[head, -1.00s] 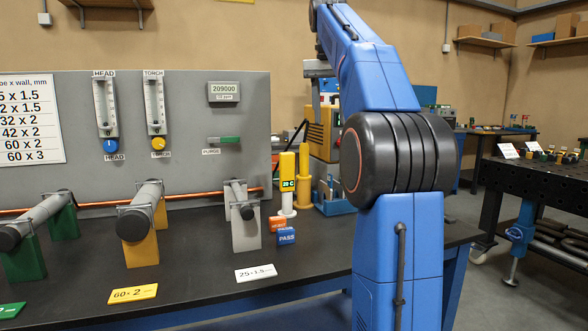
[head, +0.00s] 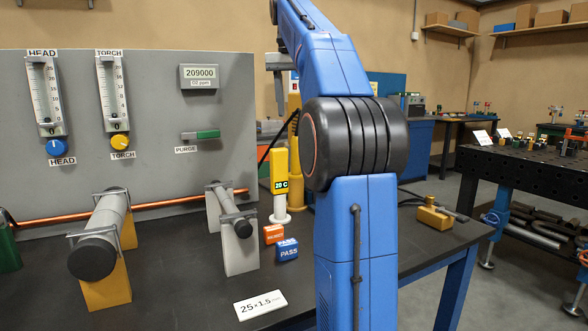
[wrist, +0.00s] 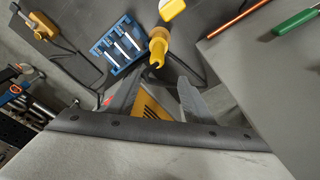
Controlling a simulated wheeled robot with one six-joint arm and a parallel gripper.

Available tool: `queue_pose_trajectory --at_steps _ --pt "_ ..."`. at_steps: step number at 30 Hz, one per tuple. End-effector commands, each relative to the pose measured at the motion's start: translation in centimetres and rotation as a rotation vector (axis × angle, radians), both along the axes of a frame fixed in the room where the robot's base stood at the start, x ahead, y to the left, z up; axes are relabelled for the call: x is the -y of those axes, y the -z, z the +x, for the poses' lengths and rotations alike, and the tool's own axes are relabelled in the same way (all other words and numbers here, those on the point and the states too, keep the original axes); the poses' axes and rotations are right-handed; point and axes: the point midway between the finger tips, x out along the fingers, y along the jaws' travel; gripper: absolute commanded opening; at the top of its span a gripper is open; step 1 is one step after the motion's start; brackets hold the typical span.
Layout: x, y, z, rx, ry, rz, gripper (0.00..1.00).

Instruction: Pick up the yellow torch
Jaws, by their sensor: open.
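A yellow upright post with a forked tip (wrist: 157,45) stands below and beyond my gripper in the wrist view. In the head view this yellow post (head: 295,190) is partly hidden behind the 20 C gauge and my arm. A yellow block-shaped piece with a cable (head: 435,213) lies on the bench right of my arm; it also shows at the wrist view's upper left (wrist: 42,27). I cannot tell for sure which of the two is the torch. My gripper (wrist: 158,82) is open and empty, apart from both. In the head view my gripper (head: 279,92) hangs above the bench, fingers down.
The 20 C gauge (head: 280,178) and the orange and blue blocks (head: 287,250) stand close to the post. A blue rack (wrist: 123,45) sits beside it, and a yellow machine (wrist: 150,108) lies beneath my fingers. The grey panel (head: 150,170) stands at left.

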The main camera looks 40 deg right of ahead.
Motion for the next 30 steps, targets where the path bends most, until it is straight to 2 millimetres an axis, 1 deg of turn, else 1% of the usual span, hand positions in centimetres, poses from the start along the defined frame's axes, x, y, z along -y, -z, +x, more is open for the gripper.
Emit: queue_pose_trajectory --at_steps 15,18,26,30 --pt "1.0 8.3 0.5 -0.001 0.000 0.000 0.47" --pt "1.2 9.4 0.6 0.000 0.000 0.000 0.47" --pt "1.2 10.8 0.4 0.000 0.000 0.000 0.47" --pt "1.1 12.7 -0.2 -0.001 0.000 0.001 0.47"
